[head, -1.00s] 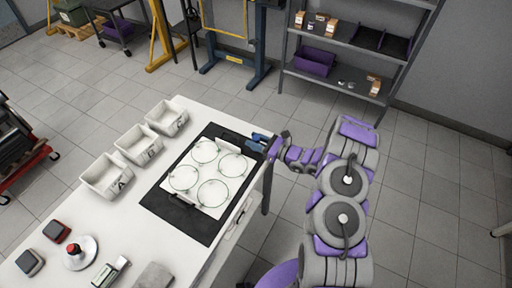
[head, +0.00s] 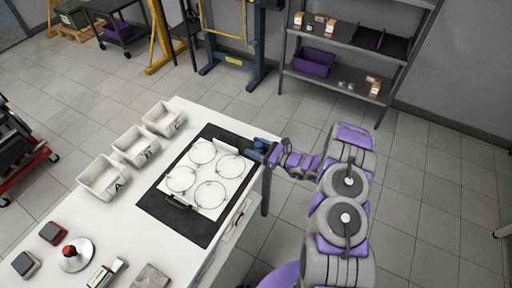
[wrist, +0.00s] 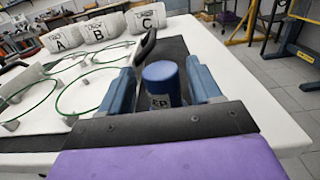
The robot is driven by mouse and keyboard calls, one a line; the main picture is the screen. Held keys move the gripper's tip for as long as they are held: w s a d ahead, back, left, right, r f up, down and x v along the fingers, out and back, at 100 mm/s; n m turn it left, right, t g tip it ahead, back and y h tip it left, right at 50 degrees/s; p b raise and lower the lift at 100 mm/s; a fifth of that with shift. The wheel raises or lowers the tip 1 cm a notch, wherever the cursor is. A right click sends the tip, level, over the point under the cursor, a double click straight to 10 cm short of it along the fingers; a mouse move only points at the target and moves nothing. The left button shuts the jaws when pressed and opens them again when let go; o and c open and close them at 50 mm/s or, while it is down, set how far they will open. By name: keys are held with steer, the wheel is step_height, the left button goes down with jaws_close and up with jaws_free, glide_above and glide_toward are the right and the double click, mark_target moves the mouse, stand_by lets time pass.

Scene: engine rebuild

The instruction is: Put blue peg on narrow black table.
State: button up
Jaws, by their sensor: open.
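The blue peg (wrist: 162,82) stands upright on the black mat at the edge of the white table in the wrist view, with a pale lettered label low on its front. My gripper (wrist: 163,86) is open, one finger on each side of the peg, with a visible gap at least on the left. In the head view my gripper (head: 262,149) is at the mat's right edge; the peg is hard to tell from the blue fingers there. A narrow dark stand (head: 183,12) at the top of the head view may be the narrow black table; I cannot be sure.
The white table (head: 140,215) carries bins A, B and C (head: 103,178), a white plate with green rings (head: 205,172) on the black mat (head: 180,215), and a red-topped button (head: 70,252). A grey shelf (head: 335,78) stands behind. Floor at the right is clear.

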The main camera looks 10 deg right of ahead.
steer(key=p+v, duration=0.2)
steer(key=v, duration=1)
steer(key=s+a+r+n+g+y, duration=0.3)
steer(key=a+r+n+g, duration=0.35)
steer(key=a+r, duration=0.5)
steer(key=s+a+r+n+g+h, duration=0.3)
steer(key=s+r+n+g, duration=0.1)
steer(key=s+r+n, duration=0.3)
steer(key=s+a+r+n+g+h, duration=0.3)
steer(key=s+a+r+n+g, duration=0.15)
steer(key=s+r, duration=0.45)
steer(key=s+d+r+n+t+h, duration=0.1)
steer(key=s+d+n+h, duration=0.2)
steer(key=s, duration=0.7)
steer(key=s+d+r+n+t+h, duration=0.1)
steer(key=s+d+n+h, duration=0.3)
steer(key=s+d+h, duration=0.4)
steer(key=shift+s+d+r, duration=0.45)
steer(key=shift+s+r, duration=0.1)
steer(key=shift+s, duration=0.35)
steer(key=shift+s+d+n, duration=0.15)
steer(key=shift+d+n, duration=0.15)
steer(key=shift+d, duration=0.05)
steer(key=shift+c, duration=0.7)
